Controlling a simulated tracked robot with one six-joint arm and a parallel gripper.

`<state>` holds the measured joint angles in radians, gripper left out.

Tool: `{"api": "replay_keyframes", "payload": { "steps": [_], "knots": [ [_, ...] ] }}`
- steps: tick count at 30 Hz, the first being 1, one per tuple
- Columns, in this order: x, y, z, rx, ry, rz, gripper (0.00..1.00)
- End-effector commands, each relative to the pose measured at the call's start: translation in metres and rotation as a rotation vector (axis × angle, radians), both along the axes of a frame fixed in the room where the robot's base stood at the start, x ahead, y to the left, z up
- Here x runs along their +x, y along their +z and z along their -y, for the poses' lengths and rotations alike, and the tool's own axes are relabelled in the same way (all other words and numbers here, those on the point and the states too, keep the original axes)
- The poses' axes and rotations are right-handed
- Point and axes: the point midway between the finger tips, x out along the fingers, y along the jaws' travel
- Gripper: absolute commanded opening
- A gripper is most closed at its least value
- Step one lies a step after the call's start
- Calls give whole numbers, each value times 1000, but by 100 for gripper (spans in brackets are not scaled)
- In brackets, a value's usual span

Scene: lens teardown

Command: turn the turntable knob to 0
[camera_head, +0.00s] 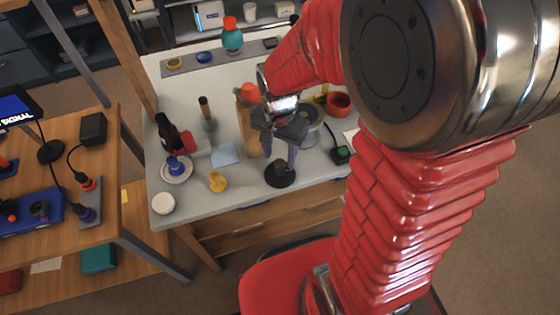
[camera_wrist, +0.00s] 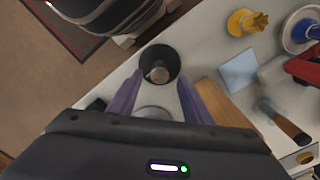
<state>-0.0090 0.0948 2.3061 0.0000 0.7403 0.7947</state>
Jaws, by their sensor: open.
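A round black piece (camera_head: 280,176) with a small brownish knob-like top stands near the front edge of the light worktop. It also shows in the wrist view (camera_wrist: 160,58), just beyond my fingertips. I cannot tell for sure that it is the turntable knob, and no scale marks are readable. In the wrist view my gripper (camera_wrist: 158,80) has one finger on each side of the black piece's near edge. Contact cannot be told. A grey disc (camera_head: 309,115) lies behind, partly hidden by my gripper.
A black box with a green button (camera_head: 341,155) stands to the right, with a cable. A wooden block (camera_head: 248,128) stands close behind my gripper.

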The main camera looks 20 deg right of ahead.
Motion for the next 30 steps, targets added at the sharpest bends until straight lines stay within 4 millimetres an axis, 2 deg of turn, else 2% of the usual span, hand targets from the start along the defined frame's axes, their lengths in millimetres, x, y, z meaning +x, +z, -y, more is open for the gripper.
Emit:
{"api": "replay_keyframes", "payload": {
  "steps": [6, 12, 24, 30],
  "knots": [
    [-1, -30, 0, 0, 0, -4, 45],
    [-1, -48, 0, 0, 1, -3, 45],
    [0, -52, 0, 0, 1, 0, 44],
    [0, -52, 0, 0, 1, 0, 30]
  ]
}}
